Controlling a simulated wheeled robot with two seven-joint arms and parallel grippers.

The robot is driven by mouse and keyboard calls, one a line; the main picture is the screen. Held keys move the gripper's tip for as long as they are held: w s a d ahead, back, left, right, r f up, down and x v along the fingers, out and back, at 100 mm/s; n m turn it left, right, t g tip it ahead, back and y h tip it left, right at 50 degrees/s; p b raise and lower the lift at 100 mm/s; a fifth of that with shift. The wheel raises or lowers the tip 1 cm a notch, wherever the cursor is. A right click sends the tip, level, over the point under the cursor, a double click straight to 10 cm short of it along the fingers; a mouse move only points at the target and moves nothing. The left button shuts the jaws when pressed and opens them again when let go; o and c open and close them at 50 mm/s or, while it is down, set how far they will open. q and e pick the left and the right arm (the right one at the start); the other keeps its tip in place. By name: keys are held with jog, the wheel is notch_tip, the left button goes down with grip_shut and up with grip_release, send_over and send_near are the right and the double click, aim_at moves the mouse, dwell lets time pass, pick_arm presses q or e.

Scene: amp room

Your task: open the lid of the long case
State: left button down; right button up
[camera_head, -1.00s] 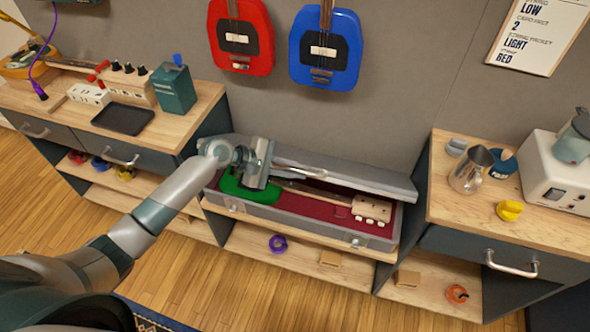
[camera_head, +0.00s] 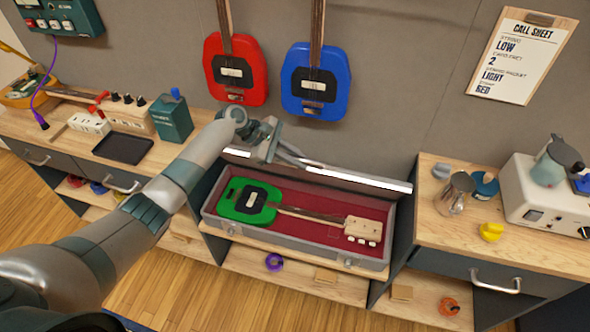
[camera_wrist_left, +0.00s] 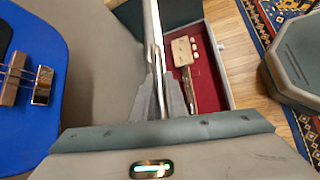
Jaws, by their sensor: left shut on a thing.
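The long grey case (camera_head: 300,249) sits on the low shelf between two benches. Its lid (camera_head: 345,180) stands raised at the back, near the wall, with its bright rim on top. Inside, on the red lining (camera_head: 300,226), lies a green guitar (camera_head: 245,203) with a pale headstock. My left gripper (camera_head: 283,152) is at the left part of the lid's upper edge. In the left wrist view its fingers (camera_wrist_left: 162,98) are shut on the lid, whose pale edge runs away from them. I cannot tell whether they hold its rim or its handle. My right gripper is not in view.
Red (camera_head: 235,69) and blue (camera_head: 315,80) guitars hang on the wall above the lid. The left bench holds a black tray (camera_head: 123,148) and a teal box (camera_head: 172,118). The right bench holds a metal jug (camera_head: 455,193) and a white appliance (camera_head: 540,195).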

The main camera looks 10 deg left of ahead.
pick_arm(q)
jog(key=shift+w+d+r, duration=0.1)
jog(key=shift+w+r, duration=0.2)
jog(key=shift+w, duration=0.45)
jog(key=shift+w+a+r, duration=0.1)
jog(key=shift+w+r, duration=0.25)
jog(key=shift+w, duration=0.45)
jog(key=shift+w+d+r, duration=0.1)
jog(key=shift+w+r, duration=0.2)
jog(key=shift+w, duration=0.45)
jog(key=c, duration=1.8)
grip_release()
jog(key=shift+r, duration=0.1)
jog(key=b+v, duration=0.4)
jog(key=v, duration=1.3)
jog(key=shift+w, duration=0.15)
